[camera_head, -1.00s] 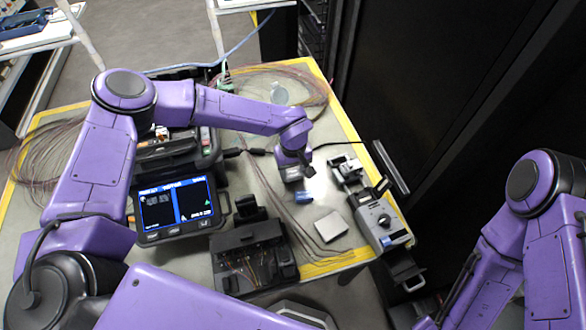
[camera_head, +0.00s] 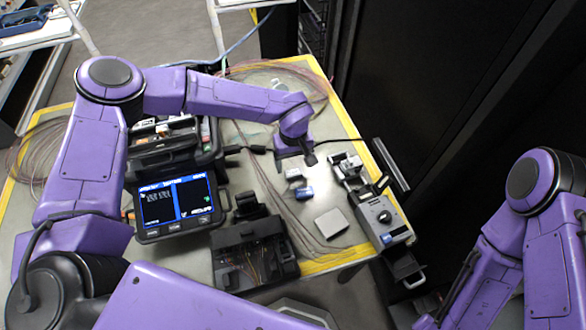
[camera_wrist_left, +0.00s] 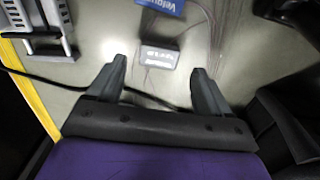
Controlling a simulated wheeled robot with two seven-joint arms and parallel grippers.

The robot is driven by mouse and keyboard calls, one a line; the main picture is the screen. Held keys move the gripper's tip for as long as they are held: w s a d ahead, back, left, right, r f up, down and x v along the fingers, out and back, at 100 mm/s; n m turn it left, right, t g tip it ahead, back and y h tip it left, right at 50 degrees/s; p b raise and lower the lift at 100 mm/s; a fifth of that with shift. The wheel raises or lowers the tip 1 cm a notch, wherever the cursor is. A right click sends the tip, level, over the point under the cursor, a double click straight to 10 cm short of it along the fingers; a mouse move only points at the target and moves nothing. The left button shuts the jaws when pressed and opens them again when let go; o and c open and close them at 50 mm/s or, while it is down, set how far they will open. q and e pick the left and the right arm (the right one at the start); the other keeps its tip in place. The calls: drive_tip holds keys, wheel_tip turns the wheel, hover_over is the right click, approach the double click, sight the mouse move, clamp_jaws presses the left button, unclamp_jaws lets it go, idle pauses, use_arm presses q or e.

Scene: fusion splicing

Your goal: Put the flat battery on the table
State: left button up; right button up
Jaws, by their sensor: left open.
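A small grey block with a white label, which looks like the flat battery (camera_head: 294,174), lies on the table (camera_head: 262,182). In the left wrist view the same block (camera_wrist_left: 160,56) lies on the grey surface ahead of the fingers, with clear gaps on both sides. My left gripper (camera_head: 296,156) is just behind the block in the head view, apart from it. The left wrist view shows its two fingers (camera_wrist_left: 160,68) spread and empty. A blue block (camera_head: 304,192) with white lettering lies next to the grey one. My right arm shows at the right, but its gripper is not visible.
A splicer with a lit screen (camera_head: 174,204) stands left. A black open holder (camera_head: 252,256) stands at the front, with a pale grey box (camera_head: 331,223) to its right. A grey device (camera_head: 384,216) stands at the right edge. Thin fibres and a black cable cross the table.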

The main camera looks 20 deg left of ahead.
sight(293, 172)
use_arm(q)
wheel_tip(293, 172, up, 8)
drive_tip(key=shift+b, duration=0.4)
